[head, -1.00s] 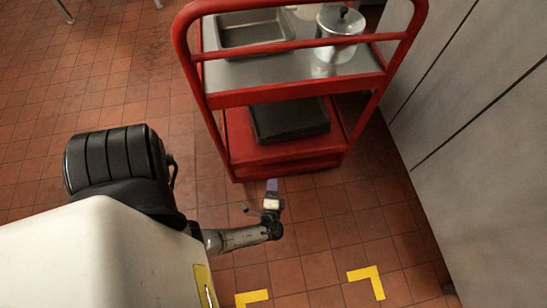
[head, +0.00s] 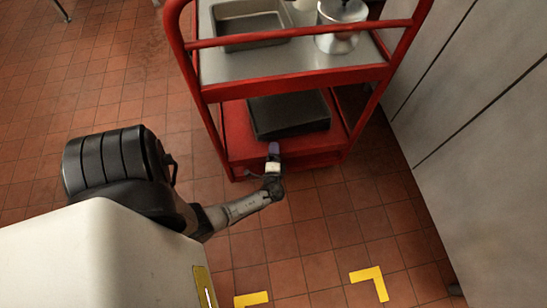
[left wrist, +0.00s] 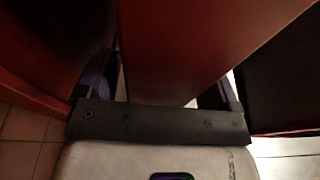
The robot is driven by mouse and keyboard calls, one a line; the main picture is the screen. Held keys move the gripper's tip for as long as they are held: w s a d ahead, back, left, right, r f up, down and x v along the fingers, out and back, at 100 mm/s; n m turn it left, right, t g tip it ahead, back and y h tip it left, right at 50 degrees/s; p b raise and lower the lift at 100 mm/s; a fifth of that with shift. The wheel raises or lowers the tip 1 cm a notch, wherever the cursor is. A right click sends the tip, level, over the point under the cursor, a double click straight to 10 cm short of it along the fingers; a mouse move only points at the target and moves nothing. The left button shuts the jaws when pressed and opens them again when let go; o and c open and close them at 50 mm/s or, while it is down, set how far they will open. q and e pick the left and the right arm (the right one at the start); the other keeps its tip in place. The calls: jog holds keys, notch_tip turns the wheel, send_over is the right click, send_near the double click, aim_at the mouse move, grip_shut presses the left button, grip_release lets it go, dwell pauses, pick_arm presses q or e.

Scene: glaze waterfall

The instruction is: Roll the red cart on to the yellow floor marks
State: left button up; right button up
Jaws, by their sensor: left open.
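The red cart (head: 310,80) stands upright at the top centre of the head view, with a metal upper shelf and a red lower shelf. Two yellow floor marks, the left one (head: 252,299) and the right one (head: 370,281), lie on the tiles at the bottom, apart from the cart. My left gripper (head: 273,149) is open at the front edge of the lower shelf. In the left wrist view its fingers (left wrist: 160,85) stand on either side of a red part of the cart (left wrist: 170,45); contact cannot be told. My right gripper is not in view.
The upper shelf holds a metal pan (head: 250,25) and a lidded metal pot (head: 340,25). A dark tray (head: 288,115) sits on the lower shelf. Grey cabinet fronts (head: 480,150) run along the right. Tiled floor between cart and marks is clear except for my arm.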

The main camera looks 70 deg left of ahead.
pick_arm(q)
jog(key=shift+w+a, duration=0.2)
jog(key=shift+a, duration=0.2)
grip_shut()
dwell(0.8)
